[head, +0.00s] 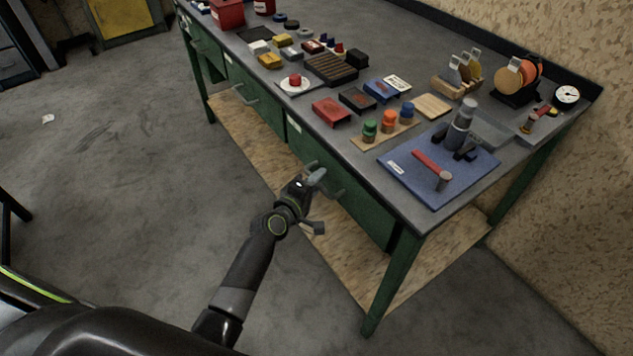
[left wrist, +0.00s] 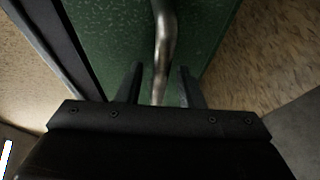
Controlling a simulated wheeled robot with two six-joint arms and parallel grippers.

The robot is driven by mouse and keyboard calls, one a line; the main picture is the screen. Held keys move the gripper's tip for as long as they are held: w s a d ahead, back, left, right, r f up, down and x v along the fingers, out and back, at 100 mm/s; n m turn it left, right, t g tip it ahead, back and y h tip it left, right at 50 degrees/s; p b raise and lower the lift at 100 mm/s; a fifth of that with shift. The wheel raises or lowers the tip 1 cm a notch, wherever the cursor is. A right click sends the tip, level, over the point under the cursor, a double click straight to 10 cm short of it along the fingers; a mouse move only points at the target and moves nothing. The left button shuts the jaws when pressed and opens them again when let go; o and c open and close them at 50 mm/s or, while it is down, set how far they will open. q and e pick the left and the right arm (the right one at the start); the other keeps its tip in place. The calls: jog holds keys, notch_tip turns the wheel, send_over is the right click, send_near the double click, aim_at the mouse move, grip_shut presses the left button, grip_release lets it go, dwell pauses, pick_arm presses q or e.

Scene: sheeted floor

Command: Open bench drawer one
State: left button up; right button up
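The green bench drawer nearest me (head: 350,207) is at the right end of the bench front and looks shut. Its metal bar handle (head: 335,190) is partly hidden by my left gripper (head: 312,198). In the left wrist view, the handle (left wrist: 164,45) runs down between the two dark fingers of the left gripper (left wrist: 160,88). The fingers are apart, with a gap on either side of the bar. The green drawer front (left wrist: 110,40) lies behind it. My right gripper is in neither view. I cannot read the drawer labels.
Another green drawer with a handle (head: 246,95) is further left and looks shut. The grey bench top (head: 345,150) carries tools, coloured blocks and a blue mat (head: 405,175) with a red-handled hammer. A wooden lower shelf (head: 440,262) lies below. The floor before the bench is clear.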

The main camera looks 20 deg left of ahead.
pick_arm(q)
grip_shut()
dwell(0.4)
